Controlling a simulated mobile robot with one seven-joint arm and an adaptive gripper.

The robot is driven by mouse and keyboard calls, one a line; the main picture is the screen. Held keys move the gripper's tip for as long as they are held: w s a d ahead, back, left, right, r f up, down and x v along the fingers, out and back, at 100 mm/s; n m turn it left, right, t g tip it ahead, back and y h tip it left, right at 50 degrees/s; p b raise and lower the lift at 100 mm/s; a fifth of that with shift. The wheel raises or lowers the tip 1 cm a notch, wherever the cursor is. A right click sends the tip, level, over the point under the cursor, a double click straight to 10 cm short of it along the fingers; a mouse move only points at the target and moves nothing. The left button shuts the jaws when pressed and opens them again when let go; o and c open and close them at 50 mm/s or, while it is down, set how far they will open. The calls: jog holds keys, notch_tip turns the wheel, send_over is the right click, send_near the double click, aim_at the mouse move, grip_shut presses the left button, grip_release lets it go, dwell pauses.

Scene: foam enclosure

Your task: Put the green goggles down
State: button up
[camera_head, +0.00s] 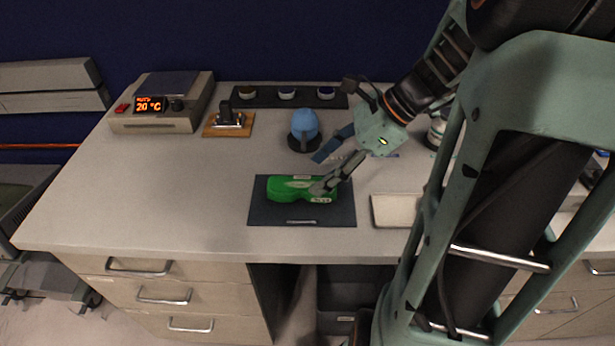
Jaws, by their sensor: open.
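The green goggles (288,188) lie on a dark rectangular mat (264,214) near the front edge of the bench. My gripper (322,177) reaches in from the upper right. It is open, with one finger over the right end of the goggles and the other finger raised behind them. Part of the goggles' right end is hidden by the finger. I cannot tell whether the finger touches them.
A blue rounded object (304,124) on a dark base stands behind the mat. A pale tray (394,210) lies to the right. A device with a 20 °C display (162,108) stands at the back left.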

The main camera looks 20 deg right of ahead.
jog(key=v, duration=0.6)
dwell(0.3)
